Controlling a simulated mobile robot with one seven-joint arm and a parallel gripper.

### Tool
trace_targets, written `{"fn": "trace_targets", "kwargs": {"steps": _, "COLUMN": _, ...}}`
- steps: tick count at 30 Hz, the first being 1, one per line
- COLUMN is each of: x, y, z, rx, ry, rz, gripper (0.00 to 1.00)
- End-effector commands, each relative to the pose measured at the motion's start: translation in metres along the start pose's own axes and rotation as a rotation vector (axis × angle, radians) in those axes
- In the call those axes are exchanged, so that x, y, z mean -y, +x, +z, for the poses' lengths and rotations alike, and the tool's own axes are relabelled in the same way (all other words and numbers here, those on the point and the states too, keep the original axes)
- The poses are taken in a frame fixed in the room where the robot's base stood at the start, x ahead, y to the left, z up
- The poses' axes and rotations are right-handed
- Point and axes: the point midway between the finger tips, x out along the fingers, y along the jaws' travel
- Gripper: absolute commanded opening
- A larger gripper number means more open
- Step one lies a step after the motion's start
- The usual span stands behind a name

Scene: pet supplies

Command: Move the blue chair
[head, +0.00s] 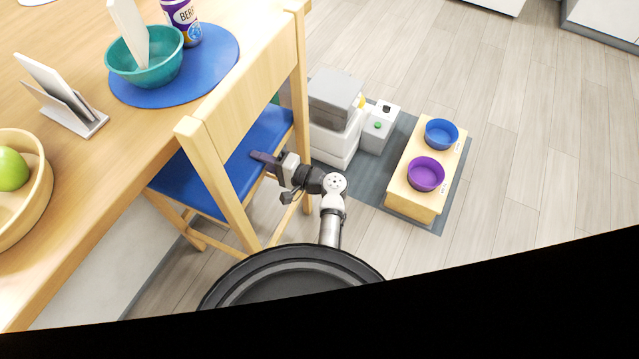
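The blue chair (203,178) has a light wooden frame and a flat blue seat. It stands upright against the table's right side, its seat partly beneath the tabletop and its wooden backrest toward the open floor. My gripper (264,158) is at the open side below the backrest's top panel, between the two rear posts, with its fingertips over or near the right part of the seat. I cannot tell whether it touches the chair. The fingers are small and seen from above, so their opening is unclear.
The wooden table (75,160) holds a teal bowl (148,68) on a blue mat (205,72). A grey-white pet device (335,115) and a wooden feeder stand (410,200) with blue and purple bowls are on a grey mat. Floor at the upper right is clear.

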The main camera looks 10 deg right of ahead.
Motion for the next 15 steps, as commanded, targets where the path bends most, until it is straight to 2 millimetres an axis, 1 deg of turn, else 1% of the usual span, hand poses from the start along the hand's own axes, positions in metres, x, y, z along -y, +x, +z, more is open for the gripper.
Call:
{"fn": "trace_targets", "kwargs": {"steps": 1, "x": -0.0052, "y": 0.0016, "z": 0.0053, "rx": 0.014, "ry": 0.007, "rz": 0.008, "gripper": 0.28}}
{"fn": "trace_targets", "kwargs": {"steps": 6, "x": -0.0030, "y": 0.0007, "z": 0.0034, "rx": 0.009, "ry": 0.005, "rz": 0.005, "gripper": 0.50}}
{"fn": "trace_targets", "kwargs": {"steps": 15, "x": -0.0005, "y": -0.0002, "z": 0.0013, "rx": 0.004, "ry": 0.002, "rz": 0.001, "gripper": 0.51}}
